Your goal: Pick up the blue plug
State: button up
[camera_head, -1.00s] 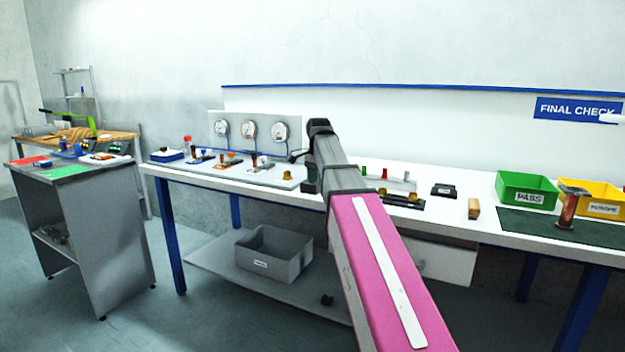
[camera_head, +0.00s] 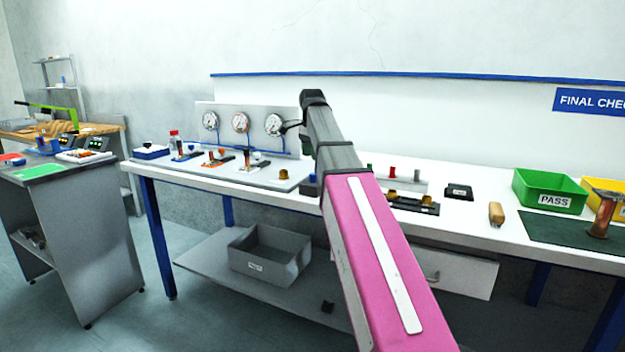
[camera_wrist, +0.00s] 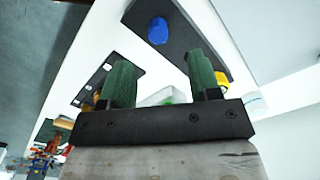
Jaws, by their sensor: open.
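The blue plug (camera_wrist: 157,30) shows in the wrist view as a rounded blue piece on a dark flat block (camera_wrist: 180,32). My gripper (camera_wrist: 159,64) is open and empty, with its two green fingers apart. In the wrist view the plug appears beyond the fingertips, between their lines and nearer the left finger. The fingers do not touch it. In the head view my pink and grey arm reaches over the white bench (camera_head: 470,215). I cannot make out the blue plug or the fingers clearly there.
A gauge panel (camera_head: 240,122) stands behind the bench's left part. Right of my arm are a dark fixture (camera_head: 415,206), a small black box (camera_head: 459,191), a wooden-looking piece (camera_head: 496,213) and a green PASS bin (camera_head: 540,190). A grey bin (camera_head: 270,255) sits on the lower shelf.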

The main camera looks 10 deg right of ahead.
aim_at(313, 175)
jog(key=f, duration=0.8)
jog(key=shift+s+d+f, duration=0.1)
jog(key=shift+d+f, duration=0.05)
jog(key=shift+d, duration=0.05)
jog(key=c, duration=1)
